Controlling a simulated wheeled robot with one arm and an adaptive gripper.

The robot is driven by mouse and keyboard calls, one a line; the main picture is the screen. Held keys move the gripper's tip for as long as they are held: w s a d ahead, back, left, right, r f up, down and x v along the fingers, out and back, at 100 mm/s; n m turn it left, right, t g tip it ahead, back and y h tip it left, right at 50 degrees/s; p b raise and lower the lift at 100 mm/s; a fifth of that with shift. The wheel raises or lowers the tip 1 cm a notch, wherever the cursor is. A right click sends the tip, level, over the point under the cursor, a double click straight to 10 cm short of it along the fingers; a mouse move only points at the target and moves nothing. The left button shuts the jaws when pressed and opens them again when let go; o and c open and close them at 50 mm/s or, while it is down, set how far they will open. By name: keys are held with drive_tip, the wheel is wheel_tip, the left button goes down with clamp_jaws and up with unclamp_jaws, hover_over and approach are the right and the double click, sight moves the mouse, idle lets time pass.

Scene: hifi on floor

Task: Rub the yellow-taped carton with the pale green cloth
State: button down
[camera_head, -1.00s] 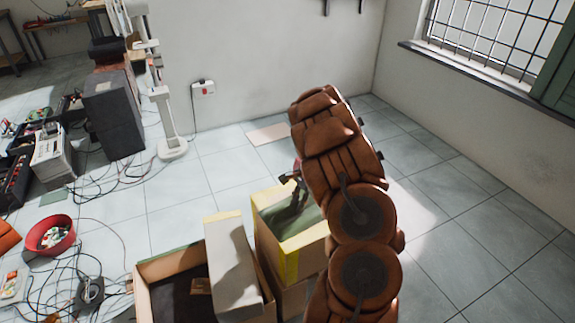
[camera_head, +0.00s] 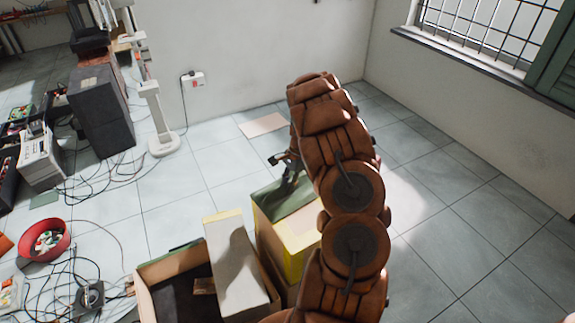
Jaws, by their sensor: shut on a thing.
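The yellow-taped carton (camera_head: 297,240) stands at the lower middle of the head view, with yellow tape along its edges. The pale green cloth (camera_head: 290,206) lies over the carton's top and looks darker in shadow. My gripper (camera_head: 287,184) is over the carton's top, shut on the cloth, with its fingers pointing down. The fingertips are small and partly lost against the cloth. My brown arm hides the right side of the carton.
A tall pale box (camera_head: 236,262) stands beside the carton, next to an open cardboard box (camera_head: 165,268). A red bowl (camera_head: 42,240) and tangled cables lie at the left. A white stand (camera_head: 163,145) is behind. The floor at the right is clear.

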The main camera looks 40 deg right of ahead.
drive_tip(key=v, duration=0.3)
drive_tip(key=shift+a+r+p, duration=0.2)
drive_tip(key=shift+r+p, duration=0.1)
drive_tip(key=shift+p, duration=0.1)
drive_tip(key=shift+r+p, duration=0.6)
drive_tip(key=shift+r, duration=1.3)
